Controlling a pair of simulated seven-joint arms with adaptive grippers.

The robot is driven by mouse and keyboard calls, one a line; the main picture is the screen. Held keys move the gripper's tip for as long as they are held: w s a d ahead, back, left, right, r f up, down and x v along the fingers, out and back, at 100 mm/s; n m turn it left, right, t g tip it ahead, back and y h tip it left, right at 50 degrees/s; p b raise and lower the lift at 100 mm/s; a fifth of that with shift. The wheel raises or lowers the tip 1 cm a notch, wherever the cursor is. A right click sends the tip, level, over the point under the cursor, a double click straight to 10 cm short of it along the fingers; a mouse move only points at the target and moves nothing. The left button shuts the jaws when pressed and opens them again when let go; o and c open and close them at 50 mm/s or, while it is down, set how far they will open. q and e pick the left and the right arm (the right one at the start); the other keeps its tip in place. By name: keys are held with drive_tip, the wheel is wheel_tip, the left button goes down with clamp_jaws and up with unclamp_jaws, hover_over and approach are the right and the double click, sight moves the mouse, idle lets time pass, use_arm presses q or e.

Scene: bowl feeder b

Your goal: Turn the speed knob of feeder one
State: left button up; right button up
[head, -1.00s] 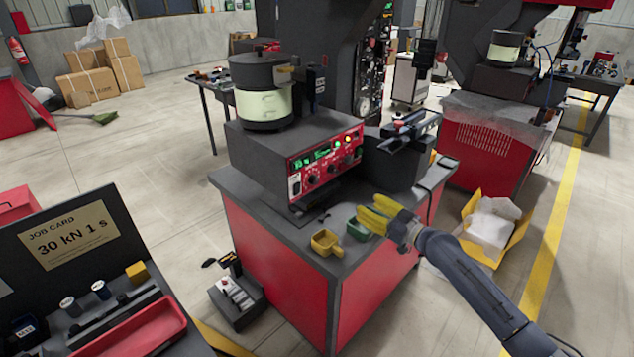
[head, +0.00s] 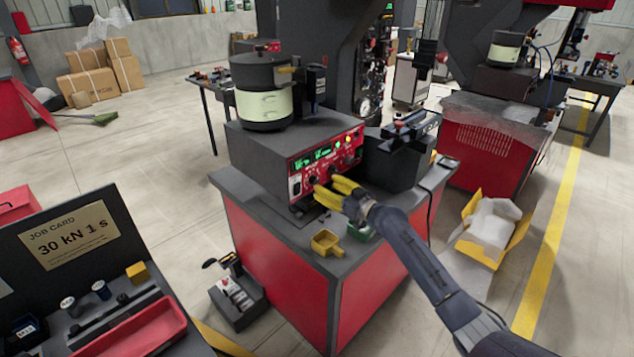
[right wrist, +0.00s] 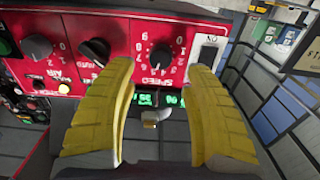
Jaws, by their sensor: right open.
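Feeder one (head: 262,100) is a dark bowl with a pale band on a grey control box, on a red and grey bench. Its red front panel (head: 327,156) has green displays and a row of knobs. The black speed knob (right wrist: 160,56), with a white mark and a number scale, shows in the right wrist view, where the lettering is upside down. My right gripper (head: 326,190) is open and empty at the panel's lower left part. In the wrist view its yellow fingers lie on either side of the knob's line; contact cannot be told. My left gripper is out of view.
Another black knob (right wrist: 95,50) is on the other side. A yellow bin (head: 326,243) and a partly hidden green bin (head: 358,232) stand on the bench below my arm.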

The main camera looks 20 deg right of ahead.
sight(317, 180)
drive_tip(key=shift+x, duration=2.4)
drive_tip(key=shift+c, duration=0.5)
clamp_jaws()
